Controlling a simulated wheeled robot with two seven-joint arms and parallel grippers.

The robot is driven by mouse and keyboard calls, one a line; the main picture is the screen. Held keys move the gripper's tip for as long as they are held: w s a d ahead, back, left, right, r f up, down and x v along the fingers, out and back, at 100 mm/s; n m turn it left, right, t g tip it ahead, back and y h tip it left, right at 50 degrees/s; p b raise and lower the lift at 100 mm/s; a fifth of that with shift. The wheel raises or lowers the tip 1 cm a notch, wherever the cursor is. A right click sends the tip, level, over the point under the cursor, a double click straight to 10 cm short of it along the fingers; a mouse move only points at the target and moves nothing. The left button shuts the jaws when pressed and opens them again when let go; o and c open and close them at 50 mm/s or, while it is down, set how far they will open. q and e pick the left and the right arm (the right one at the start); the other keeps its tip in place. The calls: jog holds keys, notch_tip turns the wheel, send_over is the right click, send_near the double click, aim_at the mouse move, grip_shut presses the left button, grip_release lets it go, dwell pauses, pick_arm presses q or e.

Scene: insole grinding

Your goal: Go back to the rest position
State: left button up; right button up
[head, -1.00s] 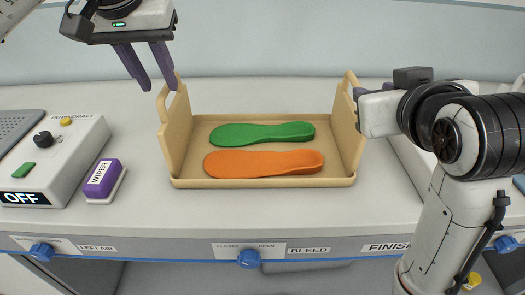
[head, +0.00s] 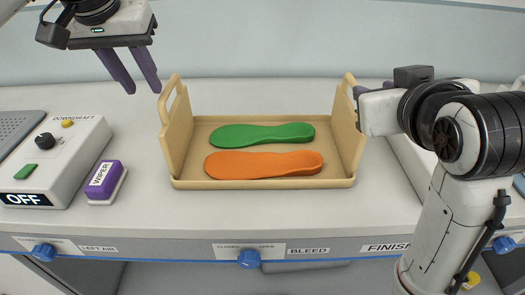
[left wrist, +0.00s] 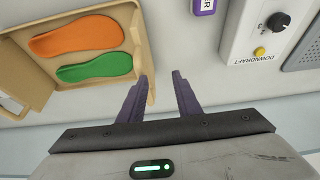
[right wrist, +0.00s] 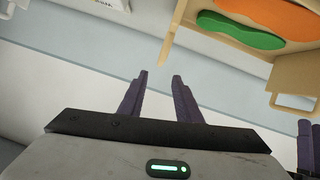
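My left gripper (head: 137,87) is up at the top left in the head view, above and left of the tray. Its two purple fingers are apart with nothing between them; they also show in the left wrist view (left wrist: 157,85). My right gripper (right wrist: 161,76) is open and empty in the right wrist view; in the head view my right arm mostly hides its fingers, by the tray's right end. The beige tray (head: 265,183) has two upright handled ends. A green insole (head: 262,135) and an orange insole (head: 262,164) lie flat in it, green behind orange.
A control box (head: 62,165) marked DOWNDRAFT and OFF stands at the left. A purple WIPER block (head: 104,179) sits beside it. Blue knobs (head: 248,258) line the table's front edge. The table in front of the tray is clear.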

pick_arm(q)
jog(key=shift+a, duration=0.1)
jog(key=s+a+r+p, duration=0.1)
jog(key=s+a+r, duration=0.2)
jog(key=s+r, duration=0.4)
jog(key=shift+s+p, duration=0.3)
jog(key=shift+s, duration=2.25)
pick_arm(e)
jog(key=shift+r, duration=0.8)
pick_arm(q)
jog(key=shift+r, duration=0.1)
pick_arm(e)
jog(key=shift+d, duration=0.15)
pick_arm(q)
jog(key=shift+r+p, duration=0.7)
jog(key=shift+p, duration=0.1)
pick_arm(e)
jog(key=d, duration=0.3)
jog(key=shift+d, duration=0.15)
jog(key=shift+s, duration=0.1)
